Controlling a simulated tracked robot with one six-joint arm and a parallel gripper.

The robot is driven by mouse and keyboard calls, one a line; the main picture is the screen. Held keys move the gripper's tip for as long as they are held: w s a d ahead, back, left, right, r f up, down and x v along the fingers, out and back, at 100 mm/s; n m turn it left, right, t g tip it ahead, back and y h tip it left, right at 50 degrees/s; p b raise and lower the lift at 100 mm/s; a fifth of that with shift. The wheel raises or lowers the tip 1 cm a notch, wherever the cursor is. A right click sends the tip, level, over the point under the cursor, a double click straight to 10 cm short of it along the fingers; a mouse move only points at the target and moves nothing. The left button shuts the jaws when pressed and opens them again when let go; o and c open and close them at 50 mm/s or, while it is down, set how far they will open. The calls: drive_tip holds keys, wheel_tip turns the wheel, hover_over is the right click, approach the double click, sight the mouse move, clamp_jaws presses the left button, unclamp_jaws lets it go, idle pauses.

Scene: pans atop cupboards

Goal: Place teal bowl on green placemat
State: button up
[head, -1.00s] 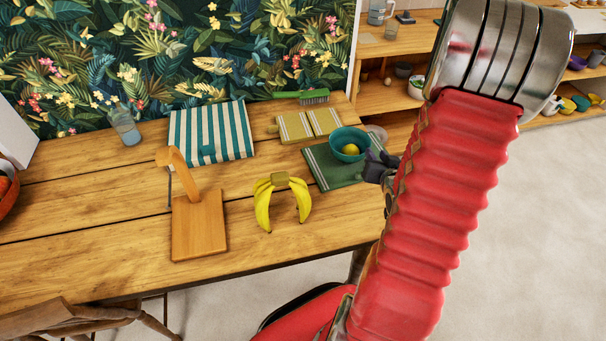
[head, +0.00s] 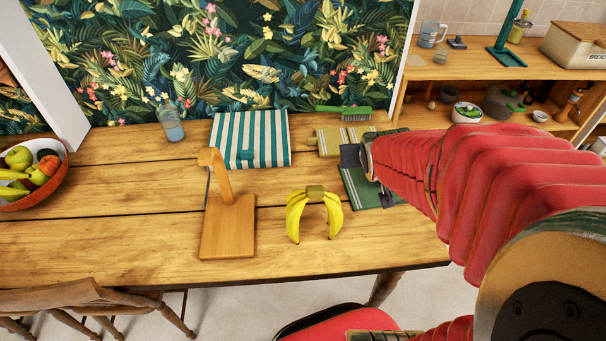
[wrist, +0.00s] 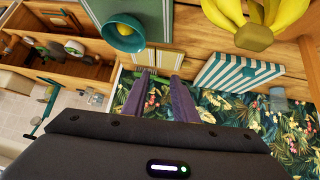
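The teal bowl (wrist: 123,33), with a yellow fruit inside, shows at the top of the wrist view. It appears upright over the edge of the green placemat (wrist: 158,18); I cannot tell how fully it rests there. In the head view the green placemat (head: 362,192) lies at the table's right end, partly covered by my arm, which hides the bowl. My gripper (head: 370,178) is over the placemat area, its fingers apart. In the wrist view my gripper (wrist: 160,76) is open and empty, with the bowl outside its fingers.
Bananas (head: 314,212) and a wooden stand (head: 228,225) are left of the placemat. A striped teal cloth (head: 250,138), yellow cloth (head: 335,142) and green brush (head: 345,112) lie behind. A fruit bowl (head: 62,180) is far left. The table's front middle is clear.

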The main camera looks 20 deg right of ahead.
drive_tip(key=s+a+r+n+g+y, duration=0.1)
drive_tip(key=s+a+r+n+y, duration=0.1)
drive_tip(key=s+a+r, duration=0.2)
drive_tip(key=s+a+r+n+g+y, duration=0.1)
drive_tip(key=s+a+r, duration=0.2)
drive_tip(key=s+a, duration=0.6)
drive_tip(key=a, duration=0.5)
drive_tip(key=shift+s+a+r+n+g+y, duration=0.15)
drive_tip(key=shift+s+r+n+g+y, duration=0.15)
drive_tip(key=shift+s+r+n+y, duration=0.1)
